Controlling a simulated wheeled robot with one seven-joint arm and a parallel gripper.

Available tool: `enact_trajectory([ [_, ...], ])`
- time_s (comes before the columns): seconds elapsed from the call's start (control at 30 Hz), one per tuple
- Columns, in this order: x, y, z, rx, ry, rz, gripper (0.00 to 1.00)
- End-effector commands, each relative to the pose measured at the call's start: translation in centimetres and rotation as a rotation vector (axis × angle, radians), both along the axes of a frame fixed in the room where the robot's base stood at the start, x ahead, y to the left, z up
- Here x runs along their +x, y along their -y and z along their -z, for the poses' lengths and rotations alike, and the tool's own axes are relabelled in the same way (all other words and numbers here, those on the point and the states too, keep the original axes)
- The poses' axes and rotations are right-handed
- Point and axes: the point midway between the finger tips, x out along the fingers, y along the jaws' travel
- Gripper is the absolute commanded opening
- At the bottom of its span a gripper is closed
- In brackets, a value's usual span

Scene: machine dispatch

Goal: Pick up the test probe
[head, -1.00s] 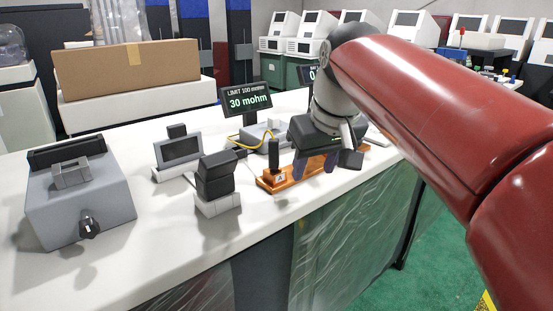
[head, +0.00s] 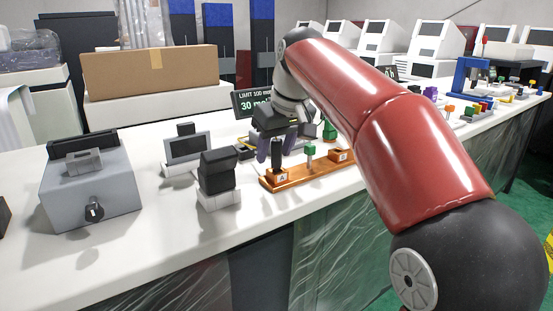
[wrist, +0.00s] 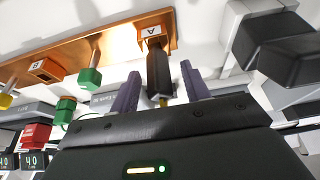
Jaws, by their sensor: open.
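The test probe, with a black handle (head: 277,153), stands upright in the socket marked A at the left end of the orange-brown rack (head: 312,177). In the wrist view the black handle (wrist: 159,72) lies between my two purple fingers. My gripper (head: 276,154) is open, with one finger on each side of the handle and visible gaps beside it. It also shows in the wrist view (wrist: 160,74). A bit of yellow cable shows at the handle's end near my palm. The probe's tip is hidden in the socket.
A green-topped post (head: 310,150) and socket B (head: 342,156) are on the same rack. A black-and-white device (head: 217,180) stands close at the left. The display reading 30 (head: 250,103) is behind my gripper. The front of the white bench is clear.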

Motion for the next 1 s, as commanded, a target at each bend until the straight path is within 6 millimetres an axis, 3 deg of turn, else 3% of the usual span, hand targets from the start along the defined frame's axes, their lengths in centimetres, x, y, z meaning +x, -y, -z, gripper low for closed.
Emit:
enact_trajectory([
  [0.1,0.28,-0.20,0.89,0.000,0.001,0.000,0.47],
  [0.33,0.32,-0.21,0.93,0.001,0.002,0.001,0.47],
  [0.7,0.30,-0.20,0.90,0.001,0.002,0.001,0.00],
  [1.0,0.27,-0.20,0.76,0.001,0.002,0.001,0.00],
])
